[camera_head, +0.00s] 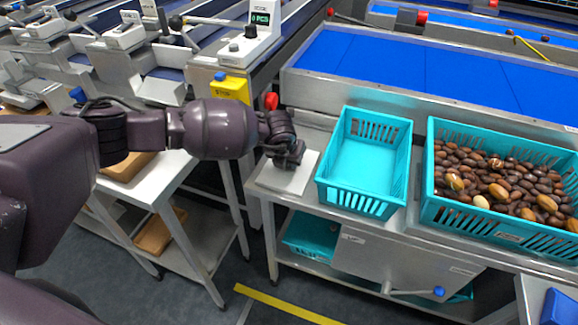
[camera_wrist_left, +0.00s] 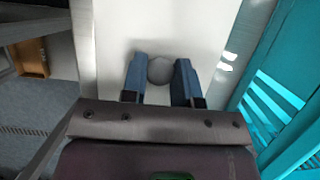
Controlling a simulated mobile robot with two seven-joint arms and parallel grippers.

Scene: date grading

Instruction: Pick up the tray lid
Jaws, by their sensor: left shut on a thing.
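The tray lid (camera_head: 278,181) is a flat, pale plate at the left end of the steel bench, just left of the empty teal crate. In the left wrist view the lid (camera_wrist_left: 165,25) fills the middle, with a round grey knob (camera_wrist_left: 160,70) on it. My left gripper (camera_head: 291,160) is over the lid, its two blue fingers on either side of the knob and shut on it. The gripper covers the knob in the head view. The lid looks flat on or very close to the bench; I cannot tell if it touches. My right gripper is not in view.
The empty teal crate (camera_head: 322,182) stands close to the lid's right side. A teal crate full of dates (camera_head: 432,165) is farther right. A blue conveyor (camera_head: 400,68) runs behind.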

